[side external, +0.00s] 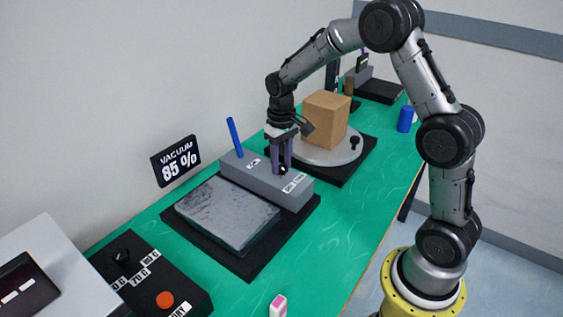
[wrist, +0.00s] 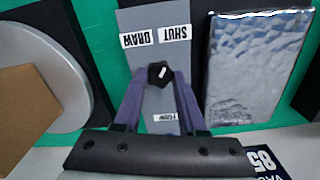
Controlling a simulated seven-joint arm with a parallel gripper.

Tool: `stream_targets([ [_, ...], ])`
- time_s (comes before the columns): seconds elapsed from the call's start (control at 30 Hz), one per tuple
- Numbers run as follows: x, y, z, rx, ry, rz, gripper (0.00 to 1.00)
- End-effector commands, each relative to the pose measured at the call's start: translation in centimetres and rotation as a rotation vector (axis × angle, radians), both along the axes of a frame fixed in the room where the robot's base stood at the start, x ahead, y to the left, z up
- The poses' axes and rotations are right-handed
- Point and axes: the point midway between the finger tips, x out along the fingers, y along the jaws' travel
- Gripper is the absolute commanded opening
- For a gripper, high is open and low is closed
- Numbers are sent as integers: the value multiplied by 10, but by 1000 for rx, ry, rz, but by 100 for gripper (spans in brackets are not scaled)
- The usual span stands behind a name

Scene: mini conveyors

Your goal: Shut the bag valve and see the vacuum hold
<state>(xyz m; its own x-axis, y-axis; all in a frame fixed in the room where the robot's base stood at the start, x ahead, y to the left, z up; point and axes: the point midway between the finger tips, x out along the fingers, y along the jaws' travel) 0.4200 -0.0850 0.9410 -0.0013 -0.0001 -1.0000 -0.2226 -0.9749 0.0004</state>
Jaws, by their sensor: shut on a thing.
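The valve is a black knob (wrist: 154,79) with a short white mark, on a grey box (side external: 240,164) beside the bag. The mark appears to lean toward the SHUT label (wrist: 174,33) rather than the DRAW label (wrist: 139,40), but it is small. My gripper (side external: 281,166) points down at the box, its purple fingers shut on the knob; it also shows in the wrist view (wrist: 159,82). The silvery, crinkled bag (side external: 226,211) lies flat on a black base (side external: 258,258). The vacuum display (side external: 175,161) reads 85 %.
A blue rod (side external: 234,138) stands up from the box's far end. A cardboard box (side external: 325,118) sits on a grey round plate (side external: 340,155) close beside my gripper. A black panel (side external: 146,277) with a red button is at the front left. The green bench right of the base is mostly clear.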

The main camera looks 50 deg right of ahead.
Motion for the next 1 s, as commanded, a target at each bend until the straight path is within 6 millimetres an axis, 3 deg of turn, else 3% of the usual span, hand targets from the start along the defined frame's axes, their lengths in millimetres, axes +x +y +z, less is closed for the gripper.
stream_targets([
  [0.03, 0, 0, 2, 0, -3, -3, 0],
  [0.07, 0, 0, 2, 0, -3, -3, 44],
  [0.2, 0, 0, 1, 0, -3, -2, 69],
  [0.63, 1, 0, 9, 0, -4, -1, 70],
  [1.0, 1, 0, 83, -1, -7, -1, 70],
])
